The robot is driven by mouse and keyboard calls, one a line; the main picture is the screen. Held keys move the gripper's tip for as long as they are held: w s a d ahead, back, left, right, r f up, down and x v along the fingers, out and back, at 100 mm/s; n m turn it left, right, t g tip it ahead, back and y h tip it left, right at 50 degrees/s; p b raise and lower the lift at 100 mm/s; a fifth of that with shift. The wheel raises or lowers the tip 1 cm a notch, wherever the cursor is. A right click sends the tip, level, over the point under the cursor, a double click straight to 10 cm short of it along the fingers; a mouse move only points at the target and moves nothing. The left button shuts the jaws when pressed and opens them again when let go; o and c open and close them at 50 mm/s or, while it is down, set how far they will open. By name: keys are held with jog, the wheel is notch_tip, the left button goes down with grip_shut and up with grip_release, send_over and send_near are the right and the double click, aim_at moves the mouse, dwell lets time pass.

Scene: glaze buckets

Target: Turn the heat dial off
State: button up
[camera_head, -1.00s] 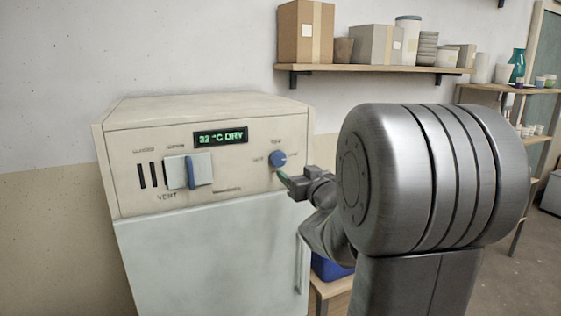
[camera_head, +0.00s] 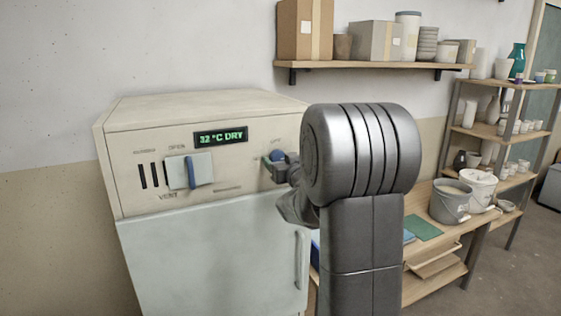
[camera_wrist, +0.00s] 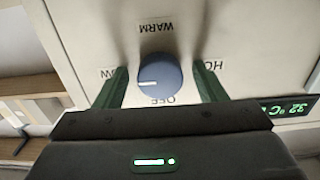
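The blue heat dial (camera_wrist: 163,72) sits on the cream front panel of the kiln-like cabinet (camera_head: 125,190). In the wrist view its white mark points left, toward a partly hidden label that looks like LOW. OFF is printed below the dial, WARM above it and HOT to the right, all turned over in this view. My gripper (camera_wrist: 160,66) is open, with one green finger on each side of the dial and a small gap at both sides. In the head view my gripper (camera_head: 276,168) partly covers the dial (camera_head: 278,156).
A display (camera_head: 221,136) reads 32 °C DRY. A vent slider with a blue handle (camera_head: 190,172) is left of the dial. A door handle (camera_head: 299,258) is below. A wooden bench (camera_head: 425,250) with buckets stands right, behind my arm; a shelf (camera_head: 375,66) hangs above.

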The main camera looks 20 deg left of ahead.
jog(key=c, duration=0.9)
jog(key=shift+f+b, duration=0.1)
jog(key=shift+b, duration=0.4)
jog(key=n+b, duration=1.3)
jog(key=n, duration=0.4)
jog(key=shift+w+d+n+b, duration=0.1)
jog(key=shift+n+b, duration=0.25)
jog(key=shift+n, duration=0.05)
jog(key=shift+r, duration=0.2)
